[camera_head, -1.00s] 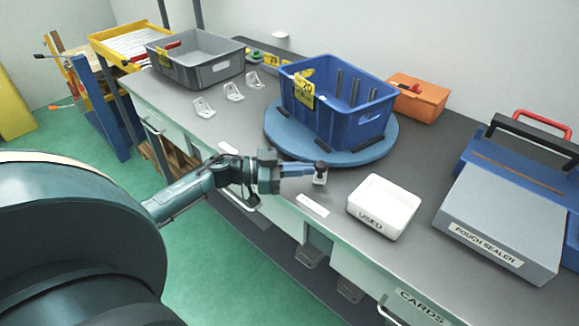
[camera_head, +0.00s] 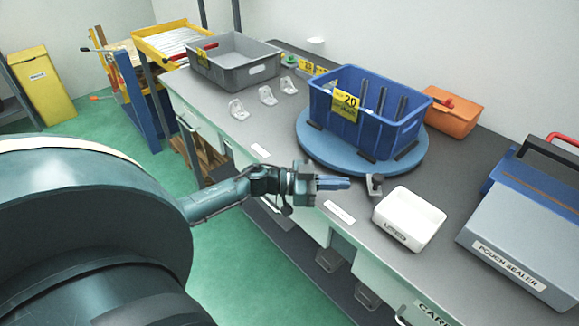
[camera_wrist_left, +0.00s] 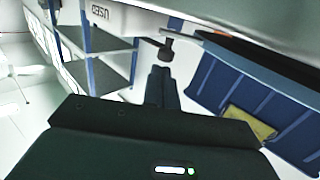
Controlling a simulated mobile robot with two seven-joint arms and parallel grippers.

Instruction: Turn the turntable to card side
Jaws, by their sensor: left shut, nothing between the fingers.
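The turntable (camera_head: 310,140) is a round blue disc on the grey bench and also shows in the left wrist view (camera_wrist_left: 240,55). It carries a blue crate (camera_head: 395,140) with a yellow "20" label, seen in the left wrist view too (camera_wrist_left: 200,90). A small dark knob on a light block (camera_head: 375,184) is at the turntable's front side; the knob shows in the wrist view (camera_wrist_left: 166,48). My left gripper (camera_head: 348,183) is shut and empty over the bench front, just left of the knob and apart from it. My right gripper is out of view.
A white "USED" tray (camera_head: 408,222) and a pouch sealer (camera_head: 515,245) stand to the right. An orange box (camera_head: 452,112) is behind the turntable. A grey crate (camera_head: 232,65) and several metal brackets (camera_head: 267,95) are at the left.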

